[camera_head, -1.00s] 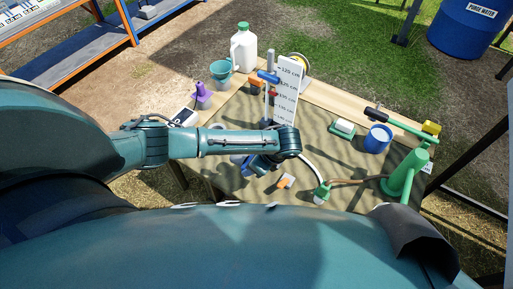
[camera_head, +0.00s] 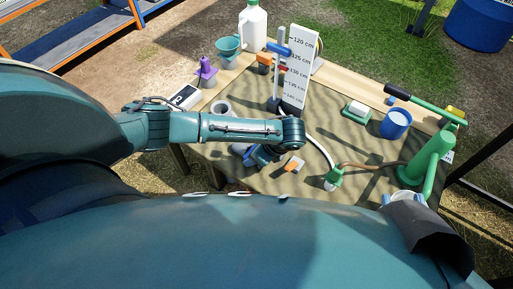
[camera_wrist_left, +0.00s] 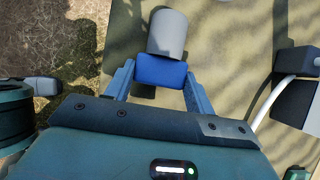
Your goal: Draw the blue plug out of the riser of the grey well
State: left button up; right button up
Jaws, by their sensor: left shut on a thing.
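In the left wrist view the blue plug (camera_wrist_left: 160,71) sits between the two fingers of my left gripper (camera_wrist_left: 160,78), which is shut on it. A grey cylinder, the riser of the grey well (camera_wrist_left: 167,33), lies directly beyond the plug in line with it. I cannot tell whether the plug is still inside the riser. In the head view my left gripper (camera_head: 260,155) is low over the table, partly hidden by my forearm. My right gripper (camera_head: 403,198) shows only as blue fingertips set apart at the lower right, mostly hidden by my dark wrist part.
The table holds a green hand pump (camera_head: 432,158), a blue cup (camera_head: 396,124), a white scale board (camera_head: 300,62), a white jug (camera_head: 252,28) and a purple item (camera_head: 206,70). A pale hose (camera_head: 320,145) curves right of my left gripper.

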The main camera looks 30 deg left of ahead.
dwell(0.4)
pick_arm(q)
jog(key=o, duration=0.9)
jog(key=shift+o, duration=0.2)
jog(key=shift+f, duration=0.1)
jog(key=p+v, duration=0.5)
jog(key=v, duration=0.8)
pick_arm(e)
jog(key=shift+d+f+m+g+h, duration=0.1)
jog(key=shift+d+m+g+h, duration=0.4)
jog(key=shift+g+h, duration=0.3)
jog(key=shift+d+f+m+g+h, duration=0.1)
jog(key=shift+d+m+g+h, duration=0.4)
jog(key=shift+g, duration=0.4)
jog(key=shift+a+r, duration=0.1)
